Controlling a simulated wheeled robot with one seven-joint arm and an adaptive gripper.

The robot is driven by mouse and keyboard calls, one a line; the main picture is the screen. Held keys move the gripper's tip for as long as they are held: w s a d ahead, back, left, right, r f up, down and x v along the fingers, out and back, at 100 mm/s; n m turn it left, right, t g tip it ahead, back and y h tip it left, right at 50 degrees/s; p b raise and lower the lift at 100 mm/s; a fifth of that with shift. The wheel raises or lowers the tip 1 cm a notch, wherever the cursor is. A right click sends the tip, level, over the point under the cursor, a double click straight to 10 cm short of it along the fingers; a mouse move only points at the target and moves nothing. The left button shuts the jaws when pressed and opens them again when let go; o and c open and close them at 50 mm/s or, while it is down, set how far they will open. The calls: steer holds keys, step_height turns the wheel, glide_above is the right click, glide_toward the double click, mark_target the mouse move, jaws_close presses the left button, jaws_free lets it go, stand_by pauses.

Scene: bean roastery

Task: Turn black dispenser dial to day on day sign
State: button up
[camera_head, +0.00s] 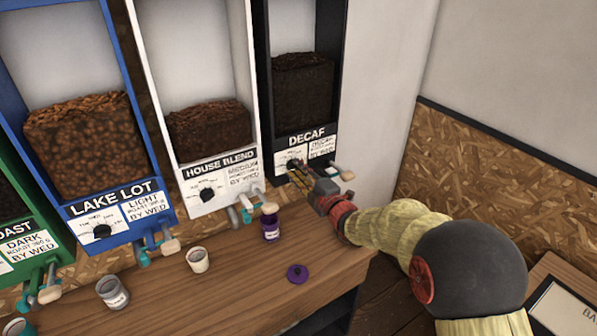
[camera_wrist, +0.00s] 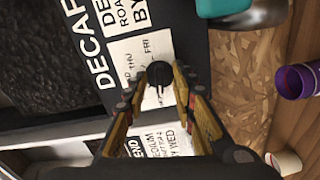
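The black dispenser (camera_head: 265,70) is labelled DECAF and holds dark beans. Its dial plate (camera_wrist: 125,55) shows day letters such as THU and FRI. My gripper (camera_head: 299,169) reaches the dispenser's front from the right. In the wrist view its yellow-and-black fingers (camera_wrist: 160,82) stand apart on both sides of the knob; firm contact cannot be made out. The white day sign (camera_head: 322,148) beside the dial reads "BY" with the day unclear.
A white HOUSE BLEND dispenser (camera_head: 186,60) and blue LAKE LOT dispenser (camera_head: 120,205) stand left. A spout lever (camera_head: 343,172) juts below the black dispenser. A purple cup (camera_head: 270,229), purple lid (camera_head: 297,273) and white cup (camera_head: 198,261) are on the wooden counter (camera_head: 235,290).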

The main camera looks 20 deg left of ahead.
steer(key=shift+c, duration=0.6)
jaws_close()
steer(key=shift+m, duration=0.3)
steer(key=m+b, duration=0.1)
steer(key=m, duration=0.4)
steer(key=shift+f+b, duration=0.1)
steer(key=shift+b, duration=0.25)
steer(key=m, duration=0.5)
steer(key=shift+m, duration=0.3)
steer(key=m+p, duration=0.2)
steer(key=m, duration=0.4)
steer(key=shift+s, duration=0.1)
steer(key=m+p, duration=0.2)
steer(key=m, duration=0.4)
steer(key=shift+m, duration=0.3)
